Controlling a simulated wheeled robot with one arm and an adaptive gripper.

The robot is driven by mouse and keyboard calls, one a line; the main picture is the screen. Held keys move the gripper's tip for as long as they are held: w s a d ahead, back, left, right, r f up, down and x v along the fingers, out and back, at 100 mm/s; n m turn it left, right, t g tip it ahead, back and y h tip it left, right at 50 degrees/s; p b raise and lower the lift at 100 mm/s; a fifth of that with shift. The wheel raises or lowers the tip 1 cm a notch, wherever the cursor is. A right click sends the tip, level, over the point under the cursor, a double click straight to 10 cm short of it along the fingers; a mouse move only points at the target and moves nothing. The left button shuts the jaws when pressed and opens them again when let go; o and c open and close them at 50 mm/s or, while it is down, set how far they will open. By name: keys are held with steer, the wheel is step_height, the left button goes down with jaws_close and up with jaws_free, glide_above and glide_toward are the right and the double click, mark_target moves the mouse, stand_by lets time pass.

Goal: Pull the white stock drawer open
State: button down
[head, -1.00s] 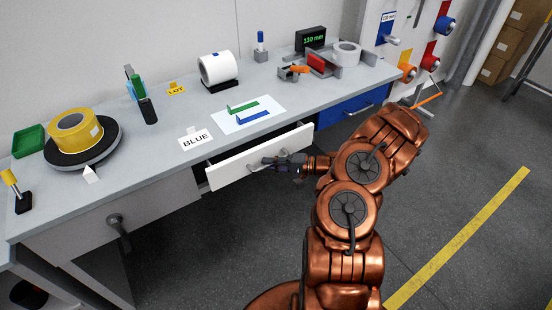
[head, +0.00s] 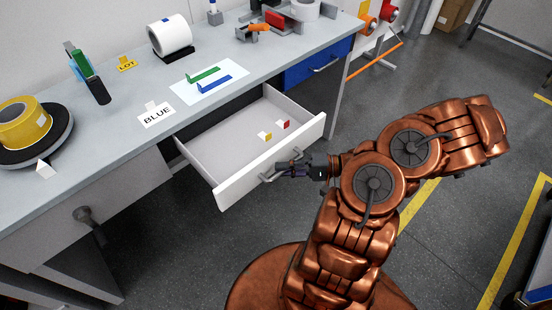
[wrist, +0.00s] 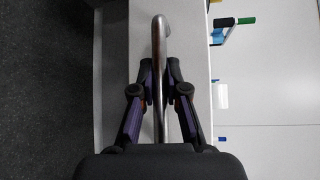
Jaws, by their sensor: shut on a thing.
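The white stock drawer (head: 232,187) is pulled well out from under the grey bench, and its inside shows in the head view. My gripper (head: 284,171) is at the drawer's front and shut on its metal bar handle (head: 267,178). In the wrist view the handle (wrist: 158,60) runs between the two fingers of my gripper (wrist: 159,80), with the white drawer front (wrist: 195,50) behind it. In the drawer lie a small block with a yellow face (head: 266,136) and one with a red face (head: 283,125).
A closed blue drawer (head: 315,66) is to the right. Grey floor (head: 170,270) lies in front.

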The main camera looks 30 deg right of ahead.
steer(key=shift+s+d, duration=0.15)
steer(key=shift+s, duration=0.65)
steer(key=c, duration=1.2)
jaws_free()
steer(key=v, duration=1.2)
steer(key=shift+f, duration=0.1)
